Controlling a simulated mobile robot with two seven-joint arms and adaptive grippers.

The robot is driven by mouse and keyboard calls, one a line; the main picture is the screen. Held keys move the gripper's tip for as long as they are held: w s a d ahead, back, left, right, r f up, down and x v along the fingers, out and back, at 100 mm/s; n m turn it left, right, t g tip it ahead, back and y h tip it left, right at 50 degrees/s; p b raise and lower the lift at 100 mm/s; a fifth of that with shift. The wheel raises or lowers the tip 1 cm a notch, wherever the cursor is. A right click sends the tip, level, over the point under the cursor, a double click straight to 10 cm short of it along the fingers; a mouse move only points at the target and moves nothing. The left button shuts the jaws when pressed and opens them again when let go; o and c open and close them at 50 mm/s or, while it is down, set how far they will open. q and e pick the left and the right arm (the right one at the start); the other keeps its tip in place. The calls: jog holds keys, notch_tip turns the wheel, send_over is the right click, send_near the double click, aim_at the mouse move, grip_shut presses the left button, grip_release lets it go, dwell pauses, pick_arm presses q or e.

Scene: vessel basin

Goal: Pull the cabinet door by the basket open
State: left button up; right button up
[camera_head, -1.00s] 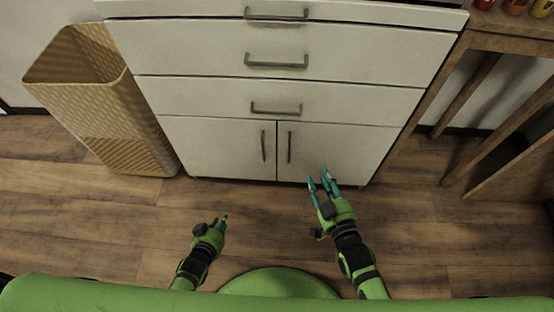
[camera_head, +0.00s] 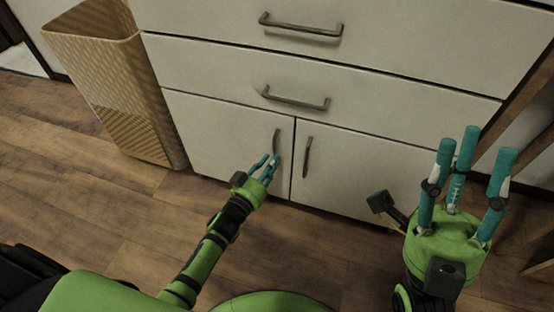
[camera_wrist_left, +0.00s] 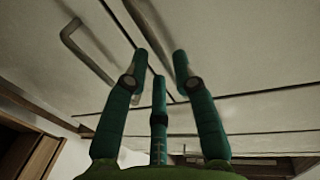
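The cabinet door by the basket (camera_head: 220,135) is the left of two white lower doors and is closed. Its grey vertical bar handle (camera_head: 277,143) is near its right edge. My left gripper (camera_head: 264,162) is just below this handle, fingers pointing up toward it. In the left wrist view a handle (camera_wrist_left: 148,25) shows beyond the open fingers, roughly between them; no grip on it shows. Another handle (camera_wrist_left: 88,50) lies to its left. My right gripper (camera_head: 473,155) is open and empty, raised in front of the cabinet's right side.
The tan woven basket (camera_head: 115,85) stands on the floor left of the cabinet. The right door (camera_head: 355,175) is closed, with its own handle (camera_head: 307,157). Drawers with horizontal handles (camera_head: 297,99) are above. Wooden furniture (camera_head: 545,155) stands at the right. Wood floor (camera_head: 100,190) is clear at lower left.

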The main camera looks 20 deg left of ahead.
pick_arm(q)
jog(key=shift+b+x, duration=0.4)
jog(key=shift+x, duration=1.25)
grip_shut()
jog(key=shift+s, duration=0.1)
